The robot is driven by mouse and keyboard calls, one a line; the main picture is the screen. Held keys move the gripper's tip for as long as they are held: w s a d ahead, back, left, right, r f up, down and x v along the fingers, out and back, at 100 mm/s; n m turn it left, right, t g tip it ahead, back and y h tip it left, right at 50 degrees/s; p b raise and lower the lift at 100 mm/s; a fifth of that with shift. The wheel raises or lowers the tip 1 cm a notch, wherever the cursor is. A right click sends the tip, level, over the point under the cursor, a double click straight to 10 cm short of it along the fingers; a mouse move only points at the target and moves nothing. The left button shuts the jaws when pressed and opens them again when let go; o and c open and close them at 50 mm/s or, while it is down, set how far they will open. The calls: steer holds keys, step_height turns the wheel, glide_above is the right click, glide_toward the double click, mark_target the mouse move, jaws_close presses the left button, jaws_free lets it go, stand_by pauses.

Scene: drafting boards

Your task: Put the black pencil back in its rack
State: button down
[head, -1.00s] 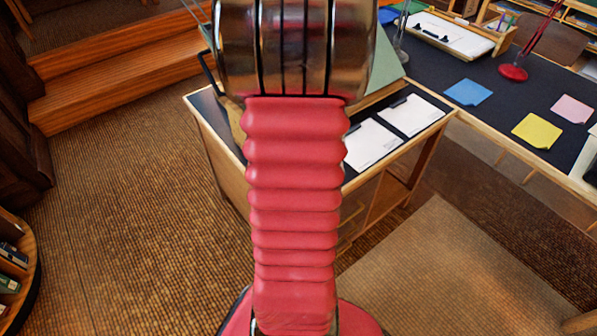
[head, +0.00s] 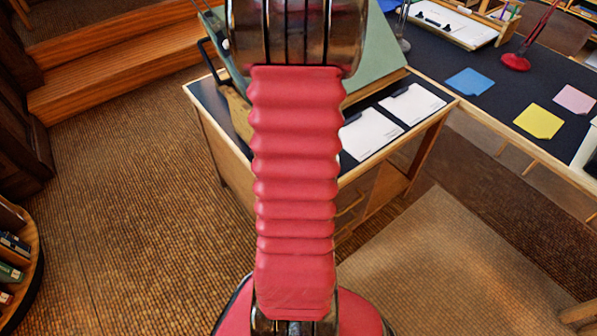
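My own red ribbed arm and its metal joint fill the middle of the head view and run up out of the top edge. My gripper is outside the picture, so its fingers and anything in them are hidden. I cannot make out the black pencil. A wooden holder with several upright pencils or pens (head: 507,10) stands at the top right, too small to tell the colours or whether it is the pencil's rack. A green tilted drafting board (head: 375,62) stands behind my arm, partly covered by it.
A dark-topped desk (head: 215,100) holds two white clipboards (head: 370,136) (head: 412,104). The adjoining dark table carries blue (head: 470,81), yellow (head: 538,121) and pink (head: 574,99) sheets and a red lamp (head: 516,62). Wooden steps (head: 120,75) rise at left. A round bookshelf (head: 22,260) stands lower left. Carpet at left is clear.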

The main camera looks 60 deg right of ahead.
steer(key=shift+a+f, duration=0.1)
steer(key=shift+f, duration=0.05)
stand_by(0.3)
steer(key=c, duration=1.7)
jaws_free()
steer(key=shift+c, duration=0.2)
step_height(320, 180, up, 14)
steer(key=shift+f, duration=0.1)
